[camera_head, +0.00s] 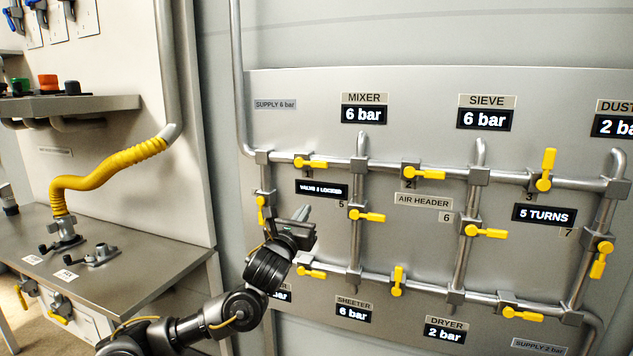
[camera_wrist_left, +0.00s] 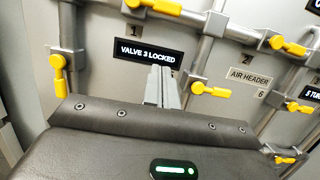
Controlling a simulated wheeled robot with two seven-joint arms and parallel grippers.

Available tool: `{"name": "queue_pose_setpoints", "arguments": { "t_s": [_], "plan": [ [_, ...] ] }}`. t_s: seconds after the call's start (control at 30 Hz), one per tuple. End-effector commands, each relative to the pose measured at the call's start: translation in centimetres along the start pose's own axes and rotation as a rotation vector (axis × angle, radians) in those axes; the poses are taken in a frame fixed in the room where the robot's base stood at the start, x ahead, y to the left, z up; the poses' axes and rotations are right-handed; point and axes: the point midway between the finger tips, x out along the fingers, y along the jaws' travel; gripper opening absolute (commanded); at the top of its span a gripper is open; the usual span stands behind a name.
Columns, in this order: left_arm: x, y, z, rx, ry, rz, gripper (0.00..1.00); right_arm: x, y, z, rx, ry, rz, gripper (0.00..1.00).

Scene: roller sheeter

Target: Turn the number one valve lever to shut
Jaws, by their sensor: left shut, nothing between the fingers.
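The number one valve lever (camera_head: 307,163) is yellow and lies along the upper horizontal pipe, just above the label "1". In the left wrist view it shows at the top edge (camera_wrist_left: 158,6), partly cut off, with its handle pointing right. My left gripper (camera_head: 303,214) is shut and empty. It is below the lever, apart from it, in front of the panel under the black "VALVE 3 LOCKED" sign (camera_head: 321,189). Its closed fingers (camera_wrist_left: 161,88) cover part of the panel in the wrist view. My right gripper is not in view.
The number two lever (camera_head: 424,173) lies along the upper pipe; the number three lever (camera_head: 545,170) stands upright. Another lever (camera_head: 261,208) hangs on the left pipe, close to my gripper. A bench (camera_head: 130,262) with a yellow hose (camera_head: 105,172) stands at left.

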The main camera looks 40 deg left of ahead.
Motion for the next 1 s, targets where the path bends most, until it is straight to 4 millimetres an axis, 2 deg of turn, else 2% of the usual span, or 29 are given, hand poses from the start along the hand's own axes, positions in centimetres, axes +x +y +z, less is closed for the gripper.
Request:
{"name": "queue_pose_setpoints", "arguments": {
  "t_s": [0.17, 0.57, 0.6, 0.73, 1.0],
  "plan": [
    [2.1, 0.1, 0.4, 0.001, 0.0, 0.003, 0.0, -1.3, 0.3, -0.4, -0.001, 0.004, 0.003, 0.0],
    [10.2, 0.0, 0.4, -0.004, 0.001, 0.002, 0.0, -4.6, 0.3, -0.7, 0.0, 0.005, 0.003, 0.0],
    [10.3, 0.0, 1.4, -0.003, -0.002, 0.0, 0.0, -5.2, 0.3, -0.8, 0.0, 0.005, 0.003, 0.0],
    [10.6, 0.0, 2.9, -0.003, 0.0, -0.001, 0.0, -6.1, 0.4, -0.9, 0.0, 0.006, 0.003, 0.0],
    [10.8, 0.0, 3.9, -0.002, 0.001, -0.001, 0.0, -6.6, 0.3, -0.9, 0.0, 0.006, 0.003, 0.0]
  ]
}}
